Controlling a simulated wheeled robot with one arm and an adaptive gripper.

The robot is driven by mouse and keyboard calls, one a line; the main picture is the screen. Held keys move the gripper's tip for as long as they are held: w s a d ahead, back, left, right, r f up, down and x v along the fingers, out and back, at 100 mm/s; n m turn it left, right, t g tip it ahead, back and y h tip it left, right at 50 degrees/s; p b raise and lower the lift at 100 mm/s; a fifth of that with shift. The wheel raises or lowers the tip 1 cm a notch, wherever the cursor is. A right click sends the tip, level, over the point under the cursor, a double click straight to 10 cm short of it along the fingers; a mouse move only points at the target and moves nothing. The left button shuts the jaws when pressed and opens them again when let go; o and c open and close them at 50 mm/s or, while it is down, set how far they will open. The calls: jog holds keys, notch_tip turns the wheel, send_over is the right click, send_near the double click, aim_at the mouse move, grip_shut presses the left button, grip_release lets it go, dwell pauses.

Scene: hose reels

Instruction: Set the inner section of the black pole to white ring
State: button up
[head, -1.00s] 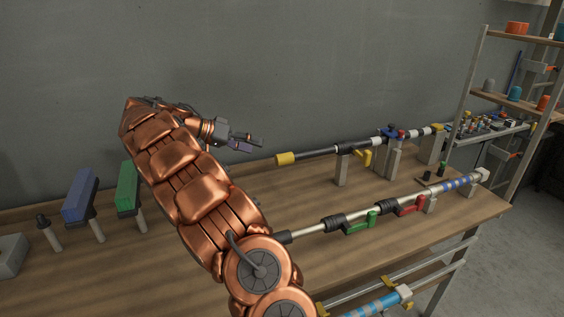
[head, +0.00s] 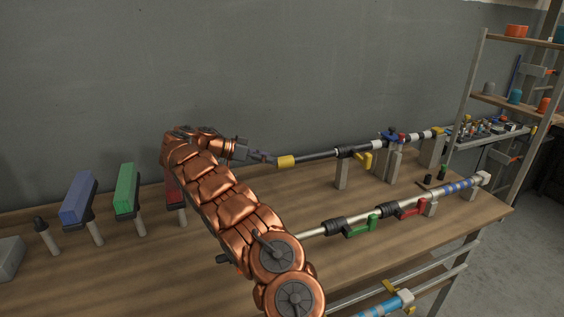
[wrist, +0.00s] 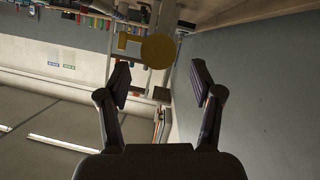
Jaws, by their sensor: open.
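The black pole (head: 316,156) lies level above the back of the bench, held on grey posts. Its near left end has a yellow cap (head: 286,161), which shows in the wrist view as a round yellow disc (wrist: 158,51). To the right are a clamp with a yellow lever (head: 363,160) and white and black bands; one white ring (head: 375,147) sits just right of the clamp. My gripper (head: 268,158) is just left of the cap, facing its end. In the wrist view my gripper (wrist: 160,77) is open and empty, with the cap ahead, slightly above between the fingertips.
A silver pole (head: 379,213) with green and red levers runs along the bench in front. Blue (head: 79,198) and green (head: 127,189) blocks on posts stand at left, with a red one partly behind my arm. A shelf rack (head: 476,85) stands at right. The grey wall is close behind.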

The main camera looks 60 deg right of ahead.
aim_at(282, 161)
jog(key=shift+p+x, duration=0.7)
jog(key=shift+x, duration=2.1)
grip_shut()
